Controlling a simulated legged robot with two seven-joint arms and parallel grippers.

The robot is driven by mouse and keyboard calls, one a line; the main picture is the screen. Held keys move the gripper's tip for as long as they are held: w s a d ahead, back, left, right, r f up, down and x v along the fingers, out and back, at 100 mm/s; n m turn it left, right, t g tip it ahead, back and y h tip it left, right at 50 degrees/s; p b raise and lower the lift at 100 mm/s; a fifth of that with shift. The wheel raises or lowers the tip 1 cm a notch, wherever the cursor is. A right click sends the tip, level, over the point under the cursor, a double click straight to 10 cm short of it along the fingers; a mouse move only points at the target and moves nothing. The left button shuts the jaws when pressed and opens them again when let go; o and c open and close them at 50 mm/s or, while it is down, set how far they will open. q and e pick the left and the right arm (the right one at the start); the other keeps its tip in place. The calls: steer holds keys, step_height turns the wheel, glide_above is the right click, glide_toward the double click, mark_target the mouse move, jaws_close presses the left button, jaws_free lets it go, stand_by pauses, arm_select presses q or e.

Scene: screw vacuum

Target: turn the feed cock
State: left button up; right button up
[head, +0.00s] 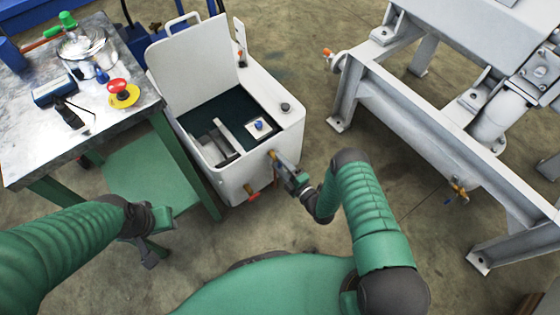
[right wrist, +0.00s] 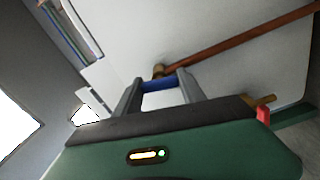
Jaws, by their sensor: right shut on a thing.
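A white box-shaped unit (head: 255,165) with a raised lid stands ahead. My right gripper (head: 278,160) is at its front face, at a small brass cock (head: 271,153). In the right wrist view, my right gripper (right wrist: 160,88) is shut on a blue handle (right wrist: 160,84), with a brass fitting (right wrist: 158,70) just beyond it. I take this to be the feed cock; the gripper hides much of it in the head view. My left gripper (head: 150,240) is low beside the green table; its jaws are not clear.
A metal-topped table (head: 30,150) at left bears a pot, a red button and small items. A second cock with a red handle (head: 250,193) is low on the unit. A grey steel frame (head: 420,140) stands at right. A brown pipe (right wrist: 245,38) runs near my right gripper.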

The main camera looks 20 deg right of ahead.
steer(key=shift+s+a+f+n, duration=0.1)
steer(key=shift+f+n, duration=0.05)
steer(key=shift+n, duration=0.45)
steer(key=o, duration=1.4)
steer(key=shift+f, duration=0.1)
steer(key=shift+c, duration=0.2)
